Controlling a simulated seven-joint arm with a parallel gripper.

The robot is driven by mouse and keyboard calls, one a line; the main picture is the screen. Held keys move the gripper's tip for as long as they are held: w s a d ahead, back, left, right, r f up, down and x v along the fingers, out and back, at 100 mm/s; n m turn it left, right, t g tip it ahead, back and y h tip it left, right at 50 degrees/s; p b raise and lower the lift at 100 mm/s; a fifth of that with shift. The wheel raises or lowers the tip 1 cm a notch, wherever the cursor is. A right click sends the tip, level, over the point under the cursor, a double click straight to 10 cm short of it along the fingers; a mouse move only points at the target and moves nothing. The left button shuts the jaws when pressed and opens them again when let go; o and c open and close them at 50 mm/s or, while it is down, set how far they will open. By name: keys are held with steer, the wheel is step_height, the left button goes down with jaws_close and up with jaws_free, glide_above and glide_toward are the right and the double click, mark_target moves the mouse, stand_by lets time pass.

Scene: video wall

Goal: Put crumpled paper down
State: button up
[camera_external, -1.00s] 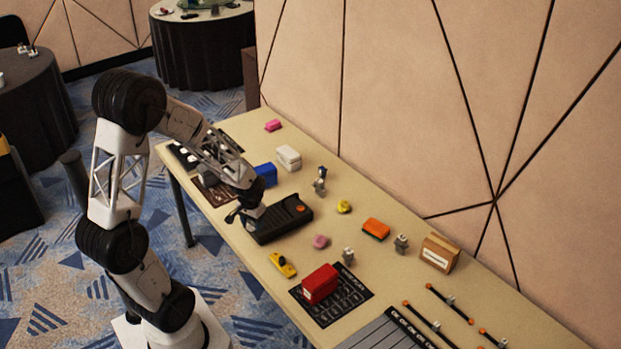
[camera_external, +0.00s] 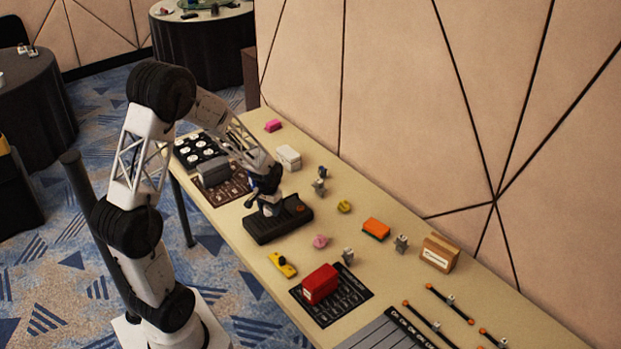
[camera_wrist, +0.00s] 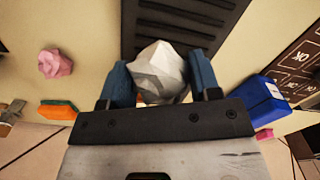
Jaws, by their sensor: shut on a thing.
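In the wrist view, a white crumpled paper (camera_wrist: 160,72) sits between the two blue fingers of my gripper (camera_wrist: 160,85), which is shut on it. Beneath it in that view is a black ribbed tray-like object (camera_wrist: 185,28). In the external view, my gripper (camera_external: 268,206) is over the black object (camera_external: 262,229) on the table. The paper is small there and hard to make out against the gripper. I cannot tell whether the paper touches the black object.
A pink crumpled lump (camera_external: 320,241), a yellow device (camera_external: 282,265) and a red box (camera_external: 320,284) lie nearer the front. A blue box (camera_wrist: 258,100) is beside the black object. A grey box (camera_external: 213,173) stands on a dark mat toward the far left. Bare table lies around the pink lump.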

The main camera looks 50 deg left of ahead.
steer(key=shift+w+a+f, duration=0.1)
steer(key=shift+w+a, duration=0.25)
steer(key=shift+w, duration=0.5)
steer(key=shift+w+a+f, duration=0.1)
steer(key=shift+w+a, duration=0.25)
steer(key=shift+w, duration=0.5)
steer(key=shift+w+a+f, duration=0.1)
steer(key=shift+w+a, duration=0.25)
steer(key=shift+w, duration=0.5)
steer(key=shift+f, duration=1.7)
steer(key=shift+f, duration=0.15)
steer(key=o, duration=0.9)
steer(key=shift+r, duration=0.2)
